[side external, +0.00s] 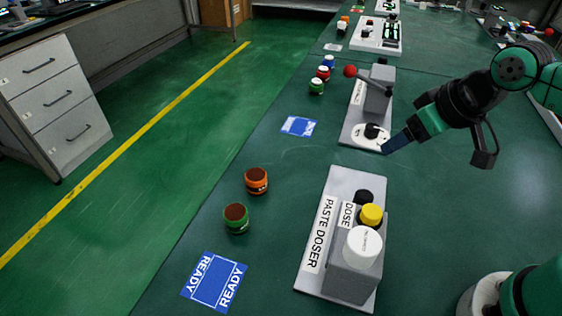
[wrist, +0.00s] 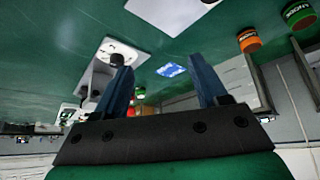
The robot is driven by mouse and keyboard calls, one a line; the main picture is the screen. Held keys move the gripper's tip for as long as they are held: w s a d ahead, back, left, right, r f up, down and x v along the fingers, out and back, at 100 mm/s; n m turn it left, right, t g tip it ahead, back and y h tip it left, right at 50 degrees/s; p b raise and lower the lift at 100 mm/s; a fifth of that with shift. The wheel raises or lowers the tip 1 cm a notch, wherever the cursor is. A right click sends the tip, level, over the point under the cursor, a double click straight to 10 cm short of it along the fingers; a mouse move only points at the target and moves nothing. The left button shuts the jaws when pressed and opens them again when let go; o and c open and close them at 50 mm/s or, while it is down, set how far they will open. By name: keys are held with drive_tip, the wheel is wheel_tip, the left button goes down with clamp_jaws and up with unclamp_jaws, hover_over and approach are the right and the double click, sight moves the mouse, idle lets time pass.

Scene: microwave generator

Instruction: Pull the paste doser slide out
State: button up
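The paste doser (side external: 314,270) stands in the lower middle of the side view. It is a white base with a grey block, a white cap (side external: 363,246), a yellow button (side external: 371,214) and a black round knob (side external: 364,196). I cannot clearly tell which part is the slide. A white plate at the top of the wrist view (wrist: 172,12) seems to be its base. My gripper (side external: 393,145) is apart from the doser, behind it in the side view, beside the neighbouring lever station. In the wrist view my fingers (wrist: 165,82) are spread with nothing between them.
The lever station (side external: 359,125) with a red ball handle (side external: 350,71) stands close to my fingertips. An orange jar (side external: 256,181), a green jar (side external: 236,218) and a blue READY mat (side external: 214,282) lie left of the doser. The table right of the doser is clear.

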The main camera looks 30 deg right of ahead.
sight(365, 194)
drive_tip(key=a+f+n+g, duration=0.4)
drive_tip(key=a+n+g, duration=0.1)
drive_tip(key=shift+s+a+f, duration=0.15)
drive_tip(key=shift+a+f, duration=0.2)
drive_tip(key=shift+s+a+f+g, duration=0.15)
drive_tip(key=shift+a+f+g, duration=0.1)
drive_tip(key=shift+f+g, duration=0.2)
drive_tip(key=shift+f, duration=2.6)
drive_tip(key=shift+c, duration=0.2)
clamp_jaws()
